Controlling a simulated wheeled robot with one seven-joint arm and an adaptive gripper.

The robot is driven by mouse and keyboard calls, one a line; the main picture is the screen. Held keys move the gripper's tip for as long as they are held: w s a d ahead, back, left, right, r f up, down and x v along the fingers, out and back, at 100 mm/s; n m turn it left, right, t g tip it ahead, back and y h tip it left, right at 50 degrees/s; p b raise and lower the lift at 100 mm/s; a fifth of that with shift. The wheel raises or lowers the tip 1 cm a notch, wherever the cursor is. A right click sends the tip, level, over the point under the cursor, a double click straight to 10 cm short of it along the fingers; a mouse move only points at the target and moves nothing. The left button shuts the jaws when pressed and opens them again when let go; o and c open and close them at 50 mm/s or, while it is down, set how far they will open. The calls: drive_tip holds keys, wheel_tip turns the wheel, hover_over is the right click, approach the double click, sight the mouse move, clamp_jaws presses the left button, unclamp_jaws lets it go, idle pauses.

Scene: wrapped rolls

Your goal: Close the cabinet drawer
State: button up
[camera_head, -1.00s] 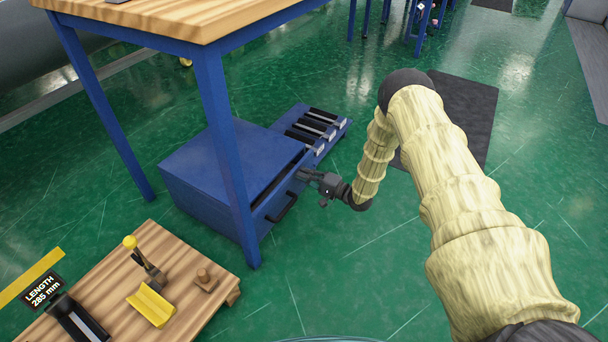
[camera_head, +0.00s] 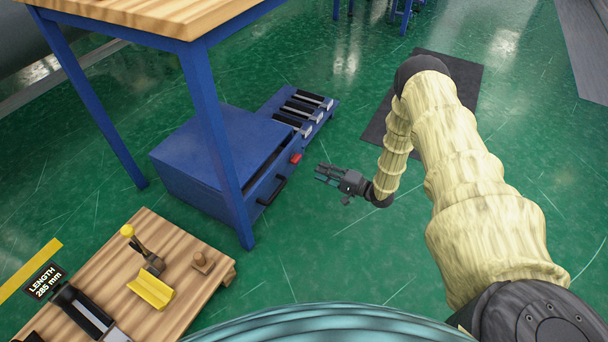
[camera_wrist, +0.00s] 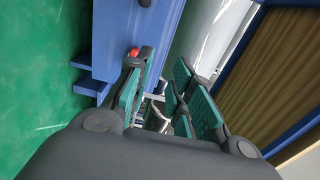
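The blue cabinet (camera_head: 205,150) stands on the green floor, partly behind a blue table leg. Its drawer front (camera_head: 262,188) faces right and has a black handle (camera_head: 272,192). A narrow dark gap shows between the drawer front and the cabinet body, so the drawer looks slightly out. A red piece (camera_head: 296,158) is at the far end of the drawer front and also shows in the wrist view (camera_wrist: 134,52). My gripper (camera_head: 319,174) is right of the drawer, apart from it, fingers pointing toward it. Its teal-padded fingers (camera_wrist: 165,95) are apart, with nothing held.
A wood-topped table with blue legs (camera_head: 215,125) rises over the cabinet. A low blue rack (camera_head: 298,112) with dark slots sits beyond it. A wooden board (camera_head: 195,290) with a yellow-knobbed clamp is in front. The floor right of the drawer is clear.

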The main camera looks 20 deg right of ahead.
drive_tip(key=shift+o, duration=0.4)
drive_tip(key=s+a+f+h+b, duration=0.1)
drive_tip(key=s+a+f+b, duration=0.2)
drive_tip(key=a, duration=0.2)
drive_tip(key=shift+a+g+b, duration=0.25)
drive_tip(key=shift+g+b, duration=0.05)
drive_tip(key=shift+b, duration=0.05)
drive_tip(key=g+b, duration=0.1)
drive_tip(key=b, duration=0.1)
approach(275, 193)
drive_tip(key=shift+f+b+x, duration=0.25)
drive_tip(key=shift+b+x, duration=1.1)
drive_tip(key=shift+x, duration=1.25)
drive_tip(key=shift+f+b+x, duration=0.2)
drive_tip(key=shift+b+x, duration=1.15)
drive_tip(key=shift+x, duration=1.3)
drive_tip(key=shift+d, duration=0.1)
drive_tip(key=shift+s, duration=0.1)
clamp_jaws()
